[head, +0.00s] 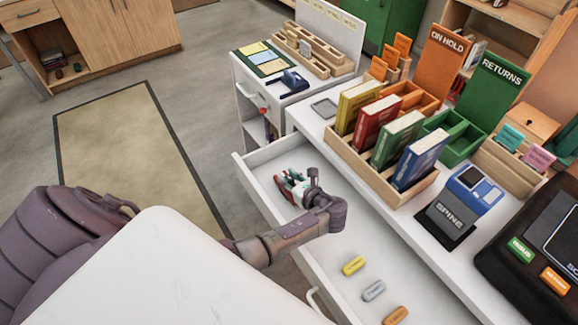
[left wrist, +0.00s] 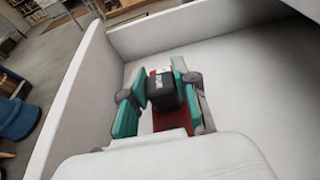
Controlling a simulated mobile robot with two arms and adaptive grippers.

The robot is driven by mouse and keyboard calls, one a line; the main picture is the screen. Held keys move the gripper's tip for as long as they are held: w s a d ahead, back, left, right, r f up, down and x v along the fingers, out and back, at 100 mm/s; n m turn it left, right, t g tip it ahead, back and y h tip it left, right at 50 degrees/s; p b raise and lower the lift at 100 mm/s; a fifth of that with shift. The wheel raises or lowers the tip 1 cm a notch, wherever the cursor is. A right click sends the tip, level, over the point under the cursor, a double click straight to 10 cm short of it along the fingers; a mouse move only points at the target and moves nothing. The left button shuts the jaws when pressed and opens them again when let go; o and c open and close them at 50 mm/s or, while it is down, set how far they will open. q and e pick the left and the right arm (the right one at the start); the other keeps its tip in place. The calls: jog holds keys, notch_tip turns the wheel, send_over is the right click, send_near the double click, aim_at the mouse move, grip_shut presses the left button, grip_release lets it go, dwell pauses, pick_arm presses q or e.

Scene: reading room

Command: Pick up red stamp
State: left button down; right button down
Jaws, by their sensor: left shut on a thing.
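My left gripper (head: 294,186) is inside the open white drawer (head: 247,170), near its far left end. In the left wrist view its two green-padded fingers (left wrist: 158,92) are shut on the red stamp (left wrist: 173,121), from both sides. A dark block with small white marking shows between the fingers, with red below and behind it. In the head view the stamp is mostly hidden by the gripper; only a little red shows. I cannot tell whether the stamp touches the drawer floor. My right gripper is not in view.
A yellow (head: 353,265), a grey (head: 374,290) and an orange piece (head: 396,315) lie in the drawer's near part. The drawer walls stand close around my gripper. Above is the desk with a wooden book rack (head: 343,150) and a spine device (head: 445,222).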

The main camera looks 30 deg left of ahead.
pick_arm(q)
notch_tip(320, 180, up, 10)
jog(key=shift+r+p, duration=0.1)
jog(key=shift+p, duration=1)
notch_tip(320, 180, up, 8)
jog(key=p, duration=0.8)
jog(key=s+d+r+m+t+h+b, duration=0.3)
jog(key=d+r+m+t+h+b, duration=0.1)
jog(key=d+r+m+h, duration=0.1)
jog(key=s+d+r+m+t+h+b, duration=0.4)
jog(key=d+r+m+h, duration=0.1)
jog(key=d+m+h, duration=0.2)
jog(key=shift+d+r+m+t+h, duration=0.15)
jog(key=shift+d+m+t+h, duration=0.2)
jog(key=shift+d+m, duration=0.4)
